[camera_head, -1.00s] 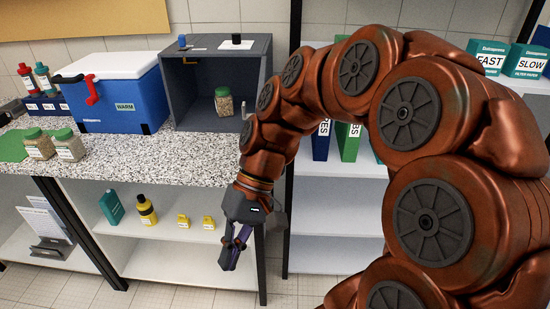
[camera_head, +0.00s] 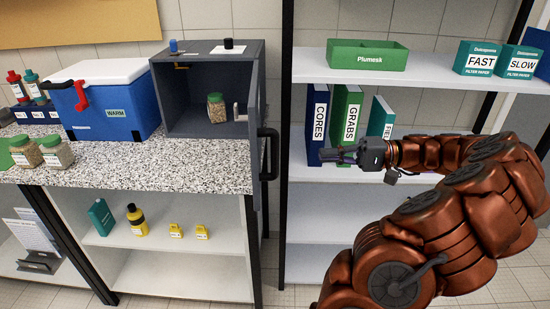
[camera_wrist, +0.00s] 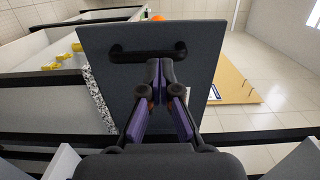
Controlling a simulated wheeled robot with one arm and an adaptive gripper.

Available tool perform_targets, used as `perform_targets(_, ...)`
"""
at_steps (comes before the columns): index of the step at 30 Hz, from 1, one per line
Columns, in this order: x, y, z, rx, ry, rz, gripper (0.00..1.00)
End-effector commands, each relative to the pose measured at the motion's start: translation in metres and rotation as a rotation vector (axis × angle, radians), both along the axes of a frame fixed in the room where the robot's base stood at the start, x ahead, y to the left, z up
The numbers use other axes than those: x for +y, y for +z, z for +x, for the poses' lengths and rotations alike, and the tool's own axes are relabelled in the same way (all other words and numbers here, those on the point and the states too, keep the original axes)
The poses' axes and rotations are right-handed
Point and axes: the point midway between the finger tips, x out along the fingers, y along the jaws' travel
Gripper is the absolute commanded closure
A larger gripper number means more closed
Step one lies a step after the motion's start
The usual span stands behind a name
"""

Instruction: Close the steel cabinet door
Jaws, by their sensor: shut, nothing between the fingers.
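The dark grey steel cabinet (camera_head: 182,125) stands on the speckled counter, its front uncovered and its inside in view. Its door (camera_head: 257,125) stands open at the right side, seen nearly edge-on, with a black bar handle (camera_head: 268,153) on its outer face. In the wrist view the door's outer face (camera_wrist: 205,45) fills the middle, with the handle (camera_wrist: 135,55) near its top. My gripper (camera_head: 325,155) is to the right of the door, pointing left towards it, apart from the handle in the head view. Its fingers (camera_wrist: 160,72) are shut and empty.
A jar with a green lid (camera_head: 216,107) stands inside the cabinet. A blue cooler (camera_head: 115,110) is left of it. Binders (camera_head: 345,115) stand on the white shelf behind my gripper. A black shelf post (camera_head: 287,70) rises between door and shelf.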

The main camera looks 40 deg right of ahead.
Motion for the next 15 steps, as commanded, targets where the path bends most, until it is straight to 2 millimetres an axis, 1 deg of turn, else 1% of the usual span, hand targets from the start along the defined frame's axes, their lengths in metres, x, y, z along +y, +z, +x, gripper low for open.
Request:
perform_targets(2,-0.003,0.000,-0.001,-0.006,-0.009,0.004,1.00)
perform_targets(5,0.002,0.000,0.003,-0.006,-0.009,0.005,1.00)
perform_targets(8,0.010,0.001,0.009,-0.006,-0.009,0.003,1.00)
perform_targets(15,0.035,0.001,0.027,-0.004,-0.008,0.006,1.00)
